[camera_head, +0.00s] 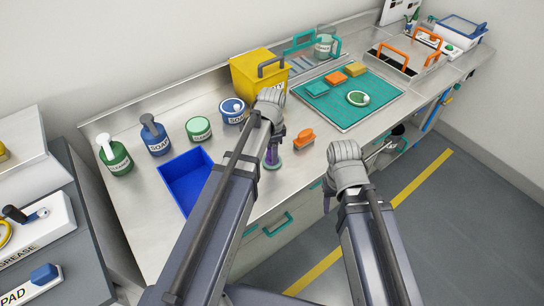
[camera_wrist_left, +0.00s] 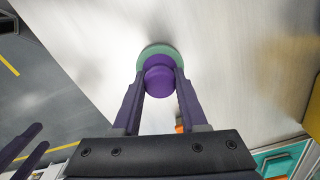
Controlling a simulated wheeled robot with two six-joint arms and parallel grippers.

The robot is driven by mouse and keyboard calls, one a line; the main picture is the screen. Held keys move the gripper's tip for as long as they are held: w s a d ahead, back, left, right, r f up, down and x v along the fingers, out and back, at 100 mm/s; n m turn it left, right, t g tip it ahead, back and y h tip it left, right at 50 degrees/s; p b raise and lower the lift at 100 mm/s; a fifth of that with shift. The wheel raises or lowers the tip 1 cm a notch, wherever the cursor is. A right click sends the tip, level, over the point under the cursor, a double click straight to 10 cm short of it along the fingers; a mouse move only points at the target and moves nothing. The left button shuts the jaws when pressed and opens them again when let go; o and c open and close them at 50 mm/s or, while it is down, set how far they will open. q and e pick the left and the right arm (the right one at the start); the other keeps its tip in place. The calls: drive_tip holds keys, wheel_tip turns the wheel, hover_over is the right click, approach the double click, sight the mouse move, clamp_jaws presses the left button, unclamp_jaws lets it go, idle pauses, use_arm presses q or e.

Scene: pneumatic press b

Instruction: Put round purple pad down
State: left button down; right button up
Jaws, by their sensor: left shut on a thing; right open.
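My left gripper (camera_head: 273,152) points down over the steel worktop and is shut on the round purple pad. In the left wrist view, the pad's purple knob (camera_wrist_left: 159,82) sits between the two fingertips, with a green disc (camera_wrist_left: 158,49) beyond it. The green disc also shows in the head view (camera_head: 271,165), low over bare worktop. I cannot tell whether it touches the surface. My right gripper (camera_head: 328,195) hangs off the worktop's front edge, mostly hidden by its wrist; its open, empty fingers show in the left wrist view (camera_wrist_left: 20,145).
An orange-handled brush (camera_head: 304,139) lies right of the left gripper. A blue tray (camera_head: 188,184) stands left of it, a yellow bin (camera_head: 258,72) behind. A teal mat (camera_head: 360,88) with coloured sponges and a round green pad (camera_head: 358,98) lies further right. Bottles and tubs stand back left.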

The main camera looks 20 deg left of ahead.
use_arm(q)
drive_tip(key=shift+r, duration=0.1)
drive_tip(key=shift+c, duration=2.2)
unclamp_jaws()
wheel_tip(320, 180, up, 12)
drive_tip(key=p, duration=1.2)
drive_tip(key=s+d+n+y, duration=0.1)
drive_tip(key=s+d+n, duration=0.6)
drive_tip(key=s+d, duration=0.3)
drive_tip(key=s, duration=0.4)
drive_tip(key=shift+s+d, duration=0.15)
drive_tip(key=shift+d, duration=0.1)
